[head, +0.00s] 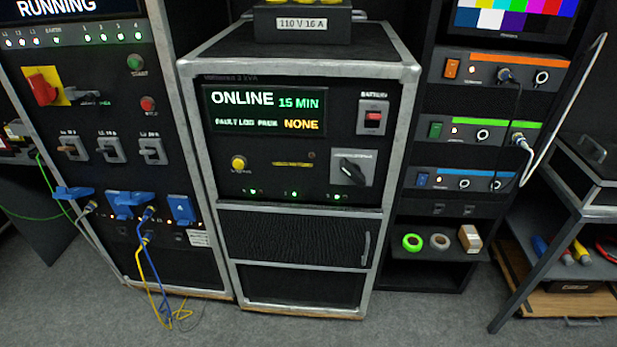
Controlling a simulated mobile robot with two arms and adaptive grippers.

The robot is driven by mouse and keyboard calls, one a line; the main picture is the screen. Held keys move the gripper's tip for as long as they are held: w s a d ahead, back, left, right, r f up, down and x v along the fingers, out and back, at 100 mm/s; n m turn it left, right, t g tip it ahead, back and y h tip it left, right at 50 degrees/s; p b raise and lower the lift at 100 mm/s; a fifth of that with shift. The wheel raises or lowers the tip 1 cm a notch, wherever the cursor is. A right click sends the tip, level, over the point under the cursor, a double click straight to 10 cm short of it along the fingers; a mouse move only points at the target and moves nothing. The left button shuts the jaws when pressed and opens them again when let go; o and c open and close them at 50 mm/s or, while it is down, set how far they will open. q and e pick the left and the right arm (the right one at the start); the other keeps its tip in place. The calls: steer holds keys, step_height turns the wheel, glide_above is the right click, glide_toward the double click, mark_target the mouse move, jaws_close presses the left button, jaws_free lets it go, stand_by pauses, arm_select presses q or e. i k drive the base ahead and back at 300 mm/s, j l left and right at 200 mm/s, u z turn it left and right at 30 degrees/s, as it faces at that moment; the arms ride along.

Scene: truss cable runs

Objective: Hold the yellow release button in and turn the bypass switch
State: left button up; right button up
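The yellow release button (238,163) sits on the lower left of the front panel of the middle rack unit. The bypass switch (352,170) is a dark rotary knob on a light grey plate at the lower right of the same panel. Its handle lies at a slant. The display (265,111) above them reads "ONLINE 15 MIN" and "FAULT LOG PREM NONE". A red battery switch (374,117) is at the panel's upper right. Neither of my grippers shows in the head view, and nothing touches the button or the knob.
A power rack (95,130) with a red rotary handle, blue sockets and hanging cables stands at the left. A rack with orange, green and blue modules (500,72) stands at the right, beside a grey metal cart (545,240). The floor in front is mostly clear.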

mark_target(237, 164)
steer(key=i+j, duration=0.25)
steer(key=i, duration=0.2)
steer(key=i+j, duration=0.3)
steer(key=i, duration=0.1)
